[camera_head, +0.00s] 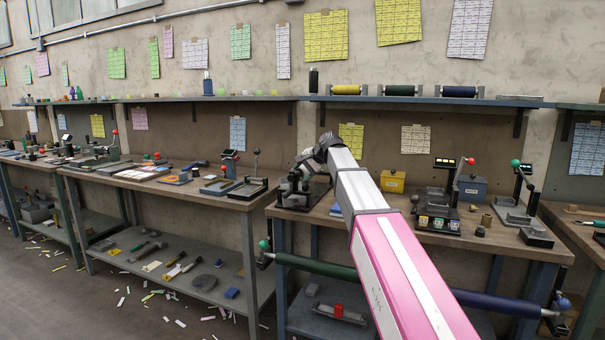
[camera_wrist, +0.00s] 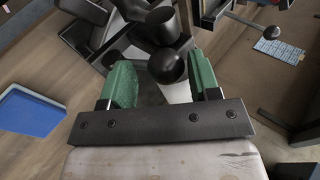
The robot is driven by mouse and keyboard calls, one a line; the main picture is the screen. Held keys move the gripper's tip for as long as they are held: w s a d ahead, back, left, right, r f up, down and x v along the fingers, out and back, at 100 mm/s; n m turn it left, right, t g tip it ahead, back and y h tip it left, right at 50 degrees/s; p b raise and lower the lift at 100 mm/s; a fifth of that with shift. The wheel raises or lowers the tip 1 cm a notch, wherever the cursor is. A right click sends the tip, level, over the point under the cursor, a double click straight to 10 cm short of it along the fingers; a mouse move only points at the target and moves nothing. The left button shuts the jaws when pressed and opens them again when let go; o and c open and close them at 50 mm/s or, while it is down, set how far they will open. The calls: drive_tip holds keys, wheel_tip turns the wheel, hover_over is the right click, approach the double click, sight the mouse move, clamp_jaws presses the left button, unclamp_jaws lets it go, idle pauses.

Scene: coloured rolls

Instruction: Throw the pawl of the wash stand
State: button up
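In the wrist view, my gripper (camera_wrist: 163,82) has two green-padded fingers spread apart. A black ball knob (camera_wrist: 168,66) shows between them, with bare gaps on both sides; I cannot tell how deep it sits between the pads. Behind the knob are a black cylinder (camera_wrist: 158,25) and dark metal parts of a bench device. I take this device for the wash stand and the knob for its pawl, but no label shows. In the head view, the dark device (camera_head: 302,193) stands on the middle bench below my wrist, which partly hides it and my fingers.
A blue block (camera_wrist: 30,110) lies left of my gripper on the wooden bench. Coloured rolls (camera_head: 402,90) lie on the shelf above.

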drive_tip(key=c, duration=0.8)
drive_tip(key=shift+s+d+y, duration=0.15)
drive_tip(key=shift+y, duration=0.15)
drive_tip(key=y, duration=0.1)
drive_tip(key=d+t+y, duration=0.1)
drive_tip(key=s+d+t+y, duration=0.1)
drive_tip(key=y, duration=0.1)
drive_tip(key=shift+d+f, duration=0.2)
drive_tip(key=shift+d, duration=0.05)
drive_tip(key=shift+s+d+f+m+t+y, duration=0.2)
drive_tip(key=shift+d+t+y, duration=0.25)
drive_tip(key=shift+y, duration=0.45)
drive_tip(key=shift+s+d+f+m+t+y, duration=0.1)
drive_tip(key=shift+d+f+t+y, duration=0.3)
drive_tip(key=shift+y, duration=0.5)
drive_tip(key=shift+s+d+f+m+t+y, duration=0.15)
drive_tip(key=shift+d+t+y, duration=0.3)
drive_tip(key=shift+y, duration=0.45)
drive_tip(key=shift+d, duration=0.1)
drive_tip(key=shift+f, duration=0.1)
drive_tip(key=o, duration=1.3)
